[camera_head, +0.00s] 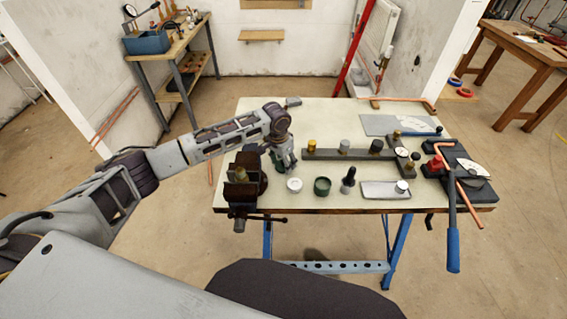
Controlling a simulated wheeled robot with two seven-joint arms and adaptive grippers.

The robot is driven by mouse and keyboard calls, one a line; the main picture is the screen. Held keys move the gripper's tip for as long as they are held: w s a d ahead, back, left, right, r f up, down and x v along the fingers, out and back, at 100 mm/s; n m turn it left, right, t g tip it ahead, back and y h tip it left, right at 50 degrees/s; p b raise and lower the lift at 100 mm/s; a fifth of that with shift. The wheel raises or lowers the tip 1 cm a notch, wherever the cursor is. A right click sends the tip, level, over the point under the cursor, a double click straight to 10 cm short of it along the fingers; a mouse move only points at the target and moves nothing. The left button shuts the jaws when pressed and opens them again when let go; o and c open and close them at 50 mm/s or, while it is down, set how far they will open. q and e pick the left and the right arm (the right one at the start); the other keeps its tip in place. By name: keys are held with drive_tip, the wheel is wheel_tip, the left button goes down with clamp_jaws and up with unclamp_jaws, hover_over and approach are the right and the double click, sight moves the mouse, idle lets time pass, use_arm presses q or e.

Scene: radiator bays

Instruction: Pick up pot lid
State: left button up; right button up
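A small white round lid (294,184) lies near the front edge of the workbench, apart from the dark green pot (322,187) just to its right. I take this white disc to be the pot lid. My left gripper (286,166) points down over the bench, just behind and slightly left of the lid. Its fingers are small and dark here, so I cannot tell whether they are open or shut. The lid is fully visible and rests on the bench. My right gripper is not in view.
A vice (240,191) is at the bench's left front corner. A dark bar (325,155) with several fittings lies behind the pot. A dark brush-like tool (348,181) and a grey tray (380,192) are to the right. A pipe bender (453,220) overhangs the right front edge.

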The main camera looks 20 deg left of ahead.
use_arm(q)
drive_tip(key=shift+r+b, duration=0.3)
drive_tip(key=shift+r, duration=4.7)
drive_tip(key=shift+r, duration=0.1)
